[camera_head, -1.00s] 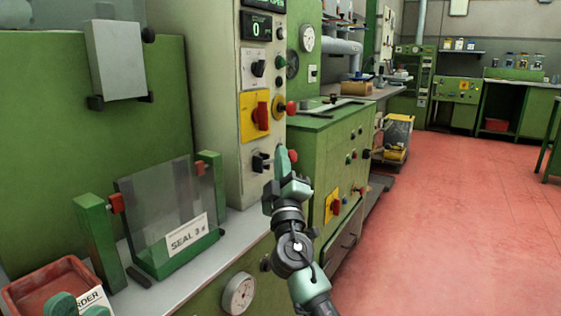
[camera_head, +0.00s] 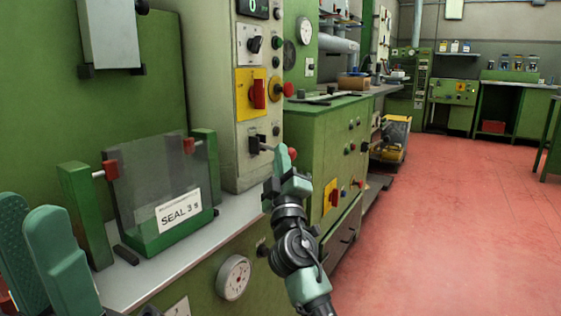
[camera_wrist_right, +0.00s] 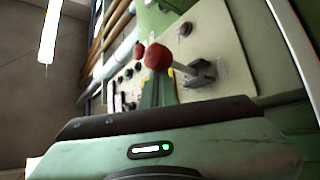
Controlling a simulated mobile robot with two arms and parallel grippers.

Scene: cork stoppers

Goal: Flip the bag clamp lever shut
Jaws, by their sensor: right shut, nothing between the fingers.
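The clamp lever is a thin rod with a red ball knob (camera_head: 293,153) on a black base (camera_head: 255,146), low on the cream control panel. In the right wrist view the knob (camera_wrist_right: 157,56) sits just beyond my fingertips, and its rod runs right to the black base (camera_wrist_right: 200,73). My right gripper (camera_head: 282,162) is shut and empty, its tip close beside the knob and partly covering the lever. I cannot tell whether they touch. My left gripper (camera_head: 30,208) shows at the lower left, fingers apart; its lower part is out of frame.
A clear sheet with a "SEAL 3" card (camera_head: 178,212) stands between green posts on the grey bench (camera_head: 130,285). A yellow plate with a red switch (camera_head: 258,92) is above the lever. A green cabinet (camera_head: 325,135) stands behind my right gripper. The red floor at right is clear.

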